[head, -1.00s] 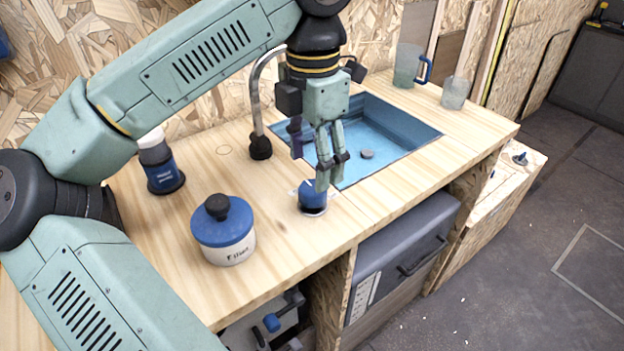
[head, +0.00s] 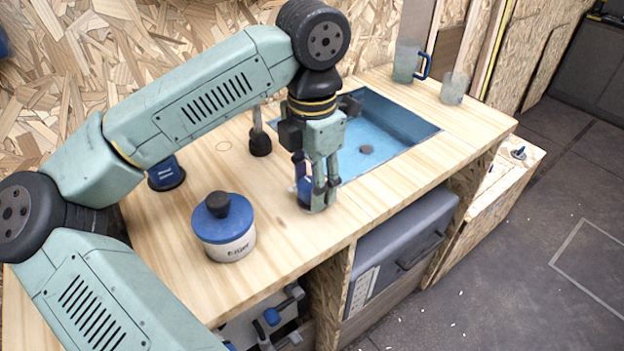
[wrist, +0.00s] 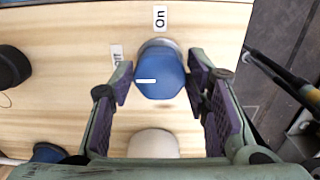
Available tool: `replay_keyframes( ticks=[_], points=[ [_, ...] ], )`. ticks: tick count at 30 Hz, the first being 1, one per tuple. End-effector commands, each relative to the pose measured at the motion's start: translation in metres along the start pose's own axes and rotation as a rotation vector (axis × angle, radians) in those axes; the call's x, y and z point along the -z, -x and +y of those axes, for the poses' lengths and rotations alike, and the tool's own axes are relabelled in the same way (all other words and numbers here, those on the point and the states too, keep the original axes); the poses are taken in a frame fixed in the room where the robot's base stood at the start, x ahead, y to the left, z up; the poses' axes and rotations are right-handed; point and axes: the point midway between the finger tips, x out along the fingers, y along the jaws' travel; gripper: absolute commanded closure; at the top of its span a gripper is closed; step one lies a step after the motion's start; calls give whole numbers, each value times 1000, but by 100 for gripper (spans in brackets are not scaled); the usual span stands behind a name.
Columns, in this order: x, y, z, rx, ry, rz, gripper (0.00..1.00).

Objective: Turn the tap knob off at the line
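The blue tap knob (wrist: 160,74) sits on the wooden counter in front of the sink, with a short white line on its top pointing left in the wrist view. An "On" label (wrist: 160,17) lies beyond it, and a second label (wrist: 117,54), partly hidden by a finger, lies to its left. My gripper (wrist: 164,88) is open, with one finger on each side of the knob; gaps show between pads and knob. In the head view my gripper (head: 318,198) points down over the knob (head: 304,191), mostly hiding it.
A blue-lidded jar (head: 224,230) stands left of the knob. The tap base (head: 260,143) and blue sink (head: 392,125) are behind.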

Motion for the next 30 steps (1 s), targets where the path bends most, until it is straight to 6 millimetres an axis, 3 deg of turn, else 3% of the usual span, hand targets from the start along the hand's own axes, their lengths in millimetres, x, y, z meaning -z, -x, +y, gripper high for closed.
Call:
replay_keyframes(
  ticks=[13,30],
  points=[
    [0,0,0,0,0,0,89],
    [0,0,0,-1,-317,0,89]
  ],
)
